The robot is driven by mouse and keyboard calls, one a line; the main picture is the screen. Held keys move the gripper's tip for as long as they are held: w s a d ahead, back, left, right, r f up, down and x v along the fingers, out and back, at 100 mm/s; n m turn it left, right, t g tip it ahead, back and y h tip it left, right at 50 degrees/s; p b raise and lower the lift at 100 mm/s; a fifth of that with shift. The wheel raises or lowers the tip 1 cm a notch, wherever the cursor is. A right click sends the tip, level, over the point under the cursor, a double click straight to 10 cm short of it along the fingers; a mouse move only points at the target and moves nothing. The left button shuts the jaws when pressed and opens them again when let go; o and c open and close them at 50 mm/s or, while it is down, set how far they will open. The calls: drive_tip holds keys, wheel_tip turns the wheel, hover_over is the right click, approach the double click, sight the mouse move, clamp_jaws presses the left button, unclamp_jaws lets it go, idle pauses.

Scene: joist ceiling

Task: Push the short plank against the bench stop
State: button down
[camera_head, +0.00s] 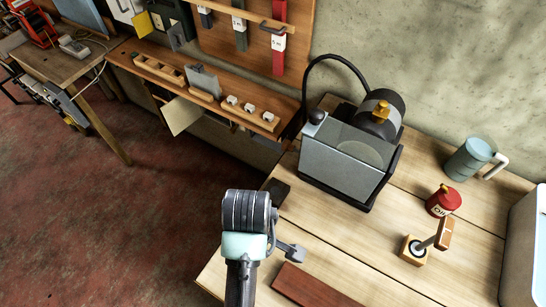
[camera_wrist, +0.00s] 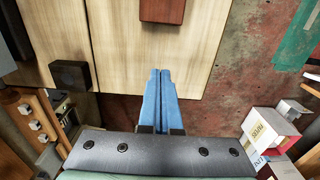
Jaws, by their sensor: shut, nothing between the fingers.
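The short plank (camera_head: 315,288) is a reddish-brown board lying flat on the pale wooden bench (camera_head: 385,235), cut off by the bottom of the head view. Its near end (camera_wrist: 162,10) shows at the top of the wrist view. A small dark block (camera_head: 278,190), which may be the bench stop, sits at the bench's edge; it also shows at left in the wrist view (camera_wrist: 72,75). It is apart from the plank. My gripper (camera_wrist: 158,74) has its blue fingers shut and empty, pointing toward the plank's end with a visible gap in the image.
A grey machine (camera_head: 350,150) stands at the back of the bench. A red can (camera_head: 443,201), a grey-blue mug (camera_head: 472,158) and a wooden-handled tool (camera_head: 430,243) stand to the right. A shelf with tools (camera_head: 205,95) is behind left. Open floor lies left.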

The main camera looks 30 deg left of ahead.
sight(282, 275)
wheel_tip(282, 275, down, 10)
drive_tip(key=shift+r+p, duration=0.15)
drive_tip(key=shift+p, duration=0.35)
drive_tip(key=d+p, duration=0.1)
drive_tip(key=d, duration=0.2)
drive_tip(key=shift+d+r+p, duration=0.15)
drive_tip(key=shift+r+p, duration=0.05)
drive_tip(key=shift+p, duration=0.2)
drive_tip(key=shift+d, duration=0.3)
drive_tip(key=shift+w, duration=0.1)
drive_tip(key=shift+d, duration=0.1)
drive_tip(key=shift+d+p, duration=0.65)
drive_tip(key=shift+d, duration=0.15)
drive_tip(key=shift+d+f, duration=0.1)
drive_tip(key=shift+d, duration=0.35)
drive_tip(key=shift+a, duration=0.1)
